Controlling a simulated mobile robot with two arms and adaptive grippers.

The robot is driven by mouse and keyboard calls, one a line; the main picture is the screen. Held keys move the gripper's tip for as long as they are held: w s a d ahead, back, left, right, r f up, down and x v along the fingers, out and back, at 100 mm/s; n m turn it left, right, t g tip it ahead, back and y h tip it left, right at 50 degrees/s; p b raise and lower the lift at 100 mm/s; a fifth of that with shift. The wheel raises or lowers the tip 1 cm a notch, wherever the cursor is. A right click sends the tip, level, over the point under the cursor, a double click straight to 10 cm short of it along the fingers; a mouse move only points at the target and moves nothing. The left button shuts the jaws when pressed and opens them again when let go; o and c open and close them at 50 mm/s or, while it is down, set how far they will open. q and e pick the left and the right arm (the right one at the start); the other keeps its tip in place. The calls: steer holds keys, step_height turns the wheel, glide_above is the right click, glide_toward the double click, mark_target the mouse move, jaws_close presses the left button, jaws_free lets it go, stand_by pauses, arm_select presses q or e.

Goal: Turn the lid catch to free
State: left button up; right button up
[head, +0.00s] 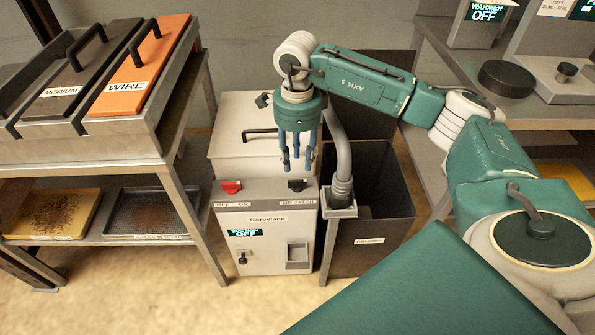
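The lid catch (297,185) is a small dark knob on the upper right of the pale cleaner's front panel, above a label reading LID CATCH. My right gripper (297,166) hangs with its blue fingers pointing down, just above the catch in the picture. The fingers are apart with gaps between them and nothing between them. I cannot tell whether a fingertip touches the catch. The cleaner's lid (235,130) looks down, with a black handle partly behind the gripper. My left gripper is not in view.
A red OFF/ON switch (231,187) sits left of the catch. A display (245,232) is below. A grey hose (342,160) and a dark bin (375,215) stand right.

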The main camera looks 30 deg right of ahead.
step_height(320, 180, up, 4)
steer(key=shift+f, duration=0.2)
stand_by(0.4)
